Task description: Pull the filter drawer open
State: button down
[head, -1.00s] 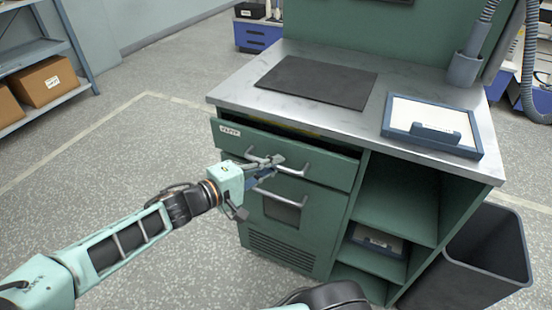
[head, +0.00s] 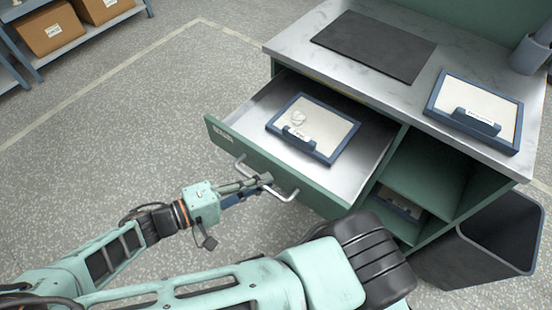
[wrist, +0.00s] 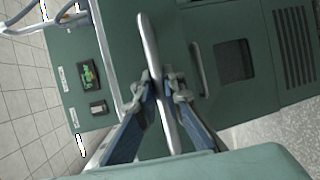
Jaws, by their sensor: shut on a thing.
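The green filter drawer (head: 290,172) stands well out of the cabinet in the head view, its metal inside showing. A blue-framed filter tray (head: 313,128) with a white sheet and a small label lies in it. My gripper (head: 262,186) is shut on the drawer's silver bar handle (head: 284,195). In the wrist view my gripper (wrist: 165,92) has a finger on each side of the handle (wrist: 154,60). The drawer front hides part of the cabinet below.
A second blue-framed tray (head: 474,112) and a dark mat (head: 374,45) lie on the worktop (head: 300,35). Open shelves (head: 420,185) and a dark bin (head: 482,240) stand to the right. The floor at left is clear up to a rack with boxes (head: 45,32).

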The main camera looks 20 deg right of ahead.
jog(key=shift+s+a, duration=0.5)
jog(key=shift+a, duration=0.15)
jog(key=shift+s+a, duration=0.45)
jog(key=shift+a, duration=0.2)
jog(key=c, duration=2)
grip_release()
jog(key=v, duration=1.2)
